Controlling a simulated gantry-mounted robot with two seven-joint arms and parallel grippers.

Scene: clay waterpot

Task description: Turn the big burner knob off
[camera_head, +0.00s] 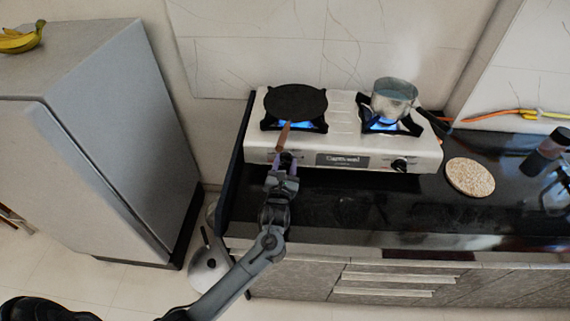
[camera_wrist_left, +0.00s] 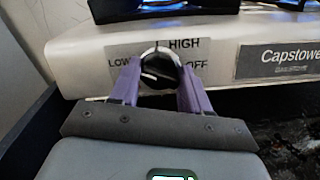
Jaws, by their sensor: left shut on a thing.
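The white two-burner stove (camera_head: 345,148) stands on the black counter. Blue flames show under both burners. The left knob (camera_wrist_left: 158,68) sits between LOW, HIGH and OFF labels in the left wrist view. My left gripper (camera_head: 285,164) is at this knob, with its purple fingers (camera_wrist_left: 157,82) on either side, shut on it. In the head view the gripper mostly hides this knob. The right knob (camera_head: 399,165) is in plain view and free. My right gripper is not in view.
A dark flat pan (camera_head: 295,102) sits on the left burner, its brown handle (camera_head: 284,135) pointing toward my gripper. A steaming pot (camera_head: 394,97) is on the right burner. A round cork mat (camera_head: 470,177) and bottles (camera_head: 549,148) lie to the right. A grey fridge (camera_head: 95,130) stands left.

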